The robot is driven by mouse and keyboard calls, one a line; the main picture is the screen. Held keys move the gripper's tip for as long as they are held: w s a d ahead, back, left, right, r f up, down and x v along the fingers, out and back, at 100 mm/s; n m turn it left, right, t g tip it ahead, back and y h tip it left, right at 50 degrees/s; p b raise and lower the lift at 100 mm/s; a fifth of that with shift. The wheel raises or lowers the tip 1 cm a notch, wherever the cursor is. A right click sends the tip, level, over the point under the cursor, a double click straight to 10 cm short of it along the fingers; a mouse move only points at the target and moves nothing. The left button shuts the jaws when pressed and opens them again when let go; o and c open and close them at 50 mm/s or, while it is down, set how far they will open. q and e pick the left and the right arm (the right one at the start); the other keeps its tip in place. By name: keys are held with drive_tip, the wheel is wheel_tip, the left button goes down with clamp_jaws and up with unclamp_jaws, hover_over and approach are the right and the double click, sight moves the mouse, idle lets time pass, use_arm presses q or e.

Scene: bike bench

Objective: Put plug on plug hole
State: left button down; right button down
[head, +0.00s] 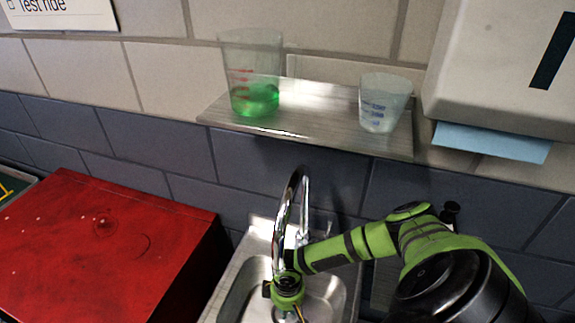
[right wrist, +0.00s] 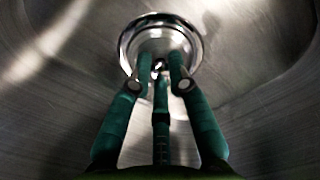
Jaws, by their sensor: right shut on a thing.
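My right gripper (head: 296,313) reaches down into the metal sink, below the faucet. In the right wrist view its green fingers (right wrist: 160,72) are closed together on a small metal piece, which I take to be the plug (right wrist: 158,65). Most of the plug is hidden by the fingers. A shiny round metal rim, apparently the plug hole (right wrist: 189,34), lies right behind the fingertips in the sink bottom. I cannot tell whether the plug touches it. My left gripper is not in view.
The chrome faucet (head: 285,218) arches close to my right gripper. The sink (head: 237,296) has steep walls around the hand. A red cabinet (head: 100,240) stands left. A shelf (head: 310,118) above holds two cups, one with green liquid (head: 253,98). A towel dispenser (head: 500,70) hangs right.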

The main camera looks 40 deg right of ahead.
drive_tip(key=c, duration=1.2)
unclamp_jaws()
drive_tip(key=shift+f, duration=0.1)
drive_tip(key=shift+o, duration=0.2)
drive_tip(key=shift+r, duration=0.3)
wheel_tip(320, 180, up, 12)
drive_tip(key=b, duration=0.1)
drive_tip(key=shift+f, duration=0.1)
